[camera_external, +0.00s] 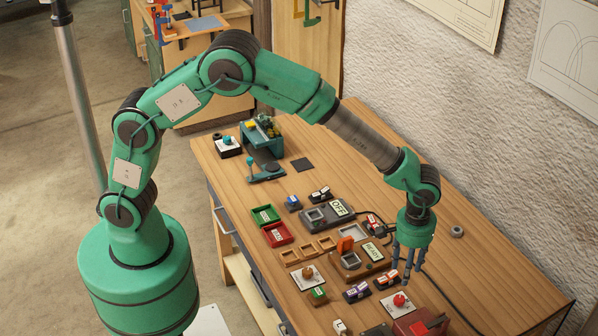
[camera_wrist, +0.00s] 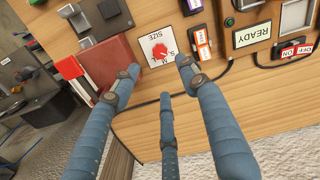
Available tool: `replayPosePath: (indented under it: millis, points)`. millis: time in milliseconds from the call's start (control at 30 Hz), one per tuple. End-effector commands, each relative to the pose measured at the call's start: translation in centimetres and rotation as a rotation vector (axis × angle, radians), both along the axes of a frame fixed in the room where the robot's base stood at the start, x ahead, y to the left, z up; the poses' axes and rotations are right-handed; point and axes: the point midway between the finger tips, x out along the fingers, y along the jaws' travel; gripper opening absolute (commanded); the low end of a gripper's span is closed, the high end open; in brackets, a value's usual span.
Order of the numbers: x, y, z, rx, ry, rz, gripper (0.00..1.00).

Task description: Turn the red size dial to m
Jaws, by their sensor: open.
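The red size dial (camera_external: 400,300) sits on a white card on the bench top, at the lower right of the external view. In the wrist view the red dial (camera_wrist: 160,52) is on its white card marked SIZE, with small letters beside it. Its pointer is too small to read for certain. My gripper (camera_external: 402,278) points down just above the dial. In the wrist view my gripper's (camera_wrist: 160,82) blue fingers are spread around the dial's near side, apart from it. It is open and holds nothing.
A dark red box (camera_external: 415,326) with a red lever stands close beside the dial; this box (camera_wrist: 112,62) shows in the wrist view too. Bare wood lies toward the wall.

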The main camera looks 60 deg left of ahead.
Motion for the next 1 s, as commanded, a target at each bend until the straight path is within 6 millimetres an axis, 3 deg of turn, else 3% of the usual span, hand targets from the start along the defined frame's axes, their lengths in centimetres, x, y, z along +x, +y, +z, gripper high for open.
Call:
replayPosePath:
  millis: [600,1000]
  points:
    - [0.0,0.0,-9.4,0.001,0.002,0.000,0.44]
    - [0.0,0.0,-12.2,0.000,0.000,0.000,0.44]
